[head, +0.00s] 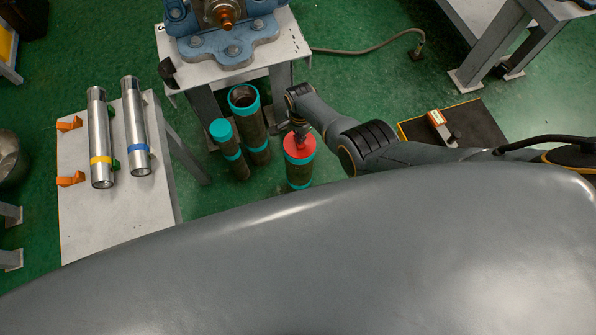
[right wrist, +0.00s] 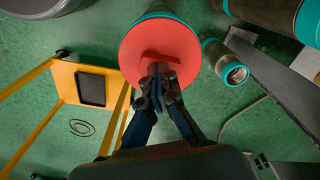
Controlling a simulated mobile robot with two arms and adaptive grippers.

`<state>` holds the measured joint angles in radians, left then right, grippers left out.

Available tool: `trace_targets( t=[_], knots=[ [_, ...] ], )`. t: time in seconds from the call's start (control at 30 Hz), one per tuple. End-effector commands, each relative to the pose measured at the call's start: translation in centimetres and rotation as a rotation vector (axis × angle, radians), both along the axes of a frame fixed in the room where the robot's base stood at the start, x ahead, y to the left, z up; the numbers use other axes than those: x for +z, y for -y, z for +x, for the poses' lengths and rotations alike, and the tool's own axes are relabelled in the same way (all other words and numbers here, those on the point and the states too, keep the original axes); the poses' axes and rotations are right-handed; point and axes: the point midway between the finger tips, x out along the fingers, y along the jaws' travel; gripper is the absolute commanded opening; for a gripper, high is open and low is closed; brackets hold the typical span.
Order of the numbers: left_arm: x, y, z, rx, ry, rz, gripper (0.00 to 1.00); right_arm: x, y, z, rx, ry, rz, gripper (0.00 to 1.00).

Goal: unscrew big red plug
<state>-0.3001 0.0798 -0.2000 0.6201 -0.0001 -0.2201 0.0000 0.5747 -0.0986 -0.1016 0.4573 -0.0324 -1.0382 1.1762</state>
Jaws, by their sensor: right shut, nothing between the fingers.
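The big red plug (head: 300,147) caps the top of an upright dark pipe (head: 299,175) with teal bands, standing on the floor. In the right wrist view the plug (right wrist: 178,42) is a wide red disc with a raised bar across its face. My right gripper (head: 300,130) is over the plug. In the right wrist view its fingertips (right wrist: 158,78) are together at the lower end of the bar, with nothing held between them. Whether they touch the plug I cannot tell. My left gripper is not in view.
Close left of the plugged pipe stand an open pipe (head: 244,97) and a teal-capped pipe (head: 221,130). A vise (head: 228,35) sits on a table behind. Two steel pipes (head: 101,140) lie on the left table. A dark mat (head: 470,125) lies at right.

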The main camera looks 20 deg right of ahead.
Motion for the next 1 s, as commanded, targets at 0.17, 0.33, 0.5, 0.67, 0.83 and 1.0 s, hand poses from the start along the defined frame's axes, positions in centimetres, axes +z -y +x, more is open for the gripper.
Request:
trace_targets(
  t=[0.17,0.33,0.5,0.67,0.83,1.0],
  knots=[
    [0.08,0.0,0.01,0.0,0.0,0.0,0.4,-0.24,0.13,-0.4,0.283,-0.009,-0.001,0.0],
    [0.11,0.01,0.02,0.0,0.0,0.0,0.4,-0.23,0.09,-0.39,0.478,-0.01,-0.001,0.0],
    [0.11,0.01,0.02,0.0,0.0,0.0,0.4,-0.2,0.04,-0.36,0.517,-0.008,0.0,0.0],
    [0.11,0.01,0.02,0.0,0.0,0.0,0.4,-0.17,0.02,-0.32,0.517,-0.007,0.0,0.0],
    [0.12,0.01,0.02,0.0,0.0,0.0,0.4,-0.12,0.02,-0.26,0.658,-0.006,0.0,0.0],
    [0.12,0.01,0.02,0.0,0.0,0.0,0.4,-0.08,0.01,-0.18,0.935,-0.006,0.001,0.0]
  ],
)
